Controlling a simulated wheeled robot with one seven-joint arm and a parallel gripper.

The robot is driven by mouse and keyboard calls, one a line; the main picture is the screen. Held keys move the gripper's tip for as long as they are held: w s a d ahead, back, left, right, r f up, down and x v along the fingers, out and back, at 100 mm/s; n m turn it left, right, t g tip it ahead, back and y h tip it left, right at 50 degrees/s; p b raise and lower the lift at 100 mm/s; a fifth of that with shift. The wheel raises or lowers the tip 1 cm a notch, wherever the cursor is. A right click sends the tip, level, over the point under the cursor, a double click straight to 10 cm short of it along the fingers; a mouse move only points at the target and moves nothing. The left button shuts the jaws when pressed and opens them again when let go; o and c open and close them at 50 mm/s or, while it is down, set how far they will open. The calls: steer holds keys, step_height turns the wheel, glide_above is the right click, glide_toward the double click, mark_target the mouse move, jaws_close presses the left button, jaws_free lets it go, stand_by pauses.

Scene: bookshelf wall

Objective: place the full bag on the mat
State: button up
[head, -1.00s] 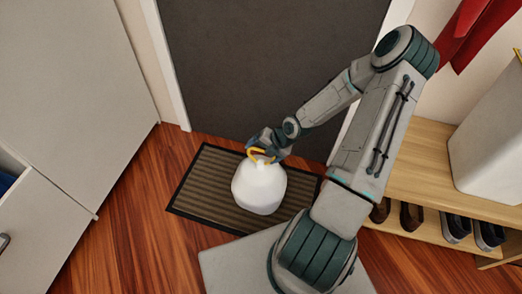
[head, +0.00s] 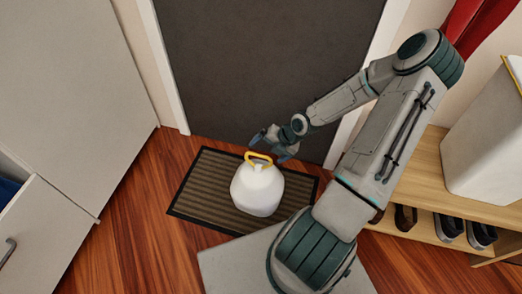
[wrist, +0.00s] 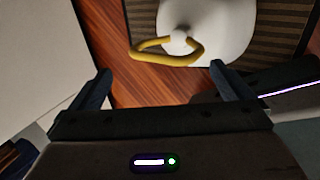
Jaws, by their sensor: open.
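The full bag (head: 258,190) is white and rounded with a yellow loop handle (head: 258,158) on top. It stands upright on the dark ribbed mat (head: 205,180) in front of the door. In the wrist view the bag (wrist: 228,28) and its yellow handle (wrist: 165,52) show beyond the fingertips. My gripper (head: 272,144) is open and empty, just above and behind the handle in the head view. The fingers (wrist: 160,80) are wide apart in the wrist view, with the handle clear of them.
A dark door (head: 265,70) stands behind the mat. A wooden shoe bench (head: 415,180) with several shoes and a white bin (head: 490,140) on top is at the right. A white cabinet (head: 70,90) with a pulled-out drawer (head: 50,235) is at the left. Wood floor is free left of the mat.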

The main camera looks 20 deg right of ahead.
steer(key=s+d+r+m+g+h+p, duration=0.35)
steer(key=s+r+m+h, duration=0.2)
steer(key=r+m, duration=0.5)
steer(key=s+a+r+m, duration=0.3)
steer(key=r+m, duration=0.3)
steer(key=r, duration=0.1)
steer(key=s+a+r+m+t, duration=0.1)
steer(key=s+a+r+m, duration=0.2)
steer(key=r, duration=0.4)
steer(key=s+a+r+m+b, duration=0.1)
steer(key=s+a+r+m, duration=0.2)
steer(key=s+r+m, duration=0.2)
step_height(320, 180, up, 3)
steer(key=m, duration=0.3)
steer(key=shift+a+m+y, duration=0.2)
steer(key=shift+m+y, duration=0.15)
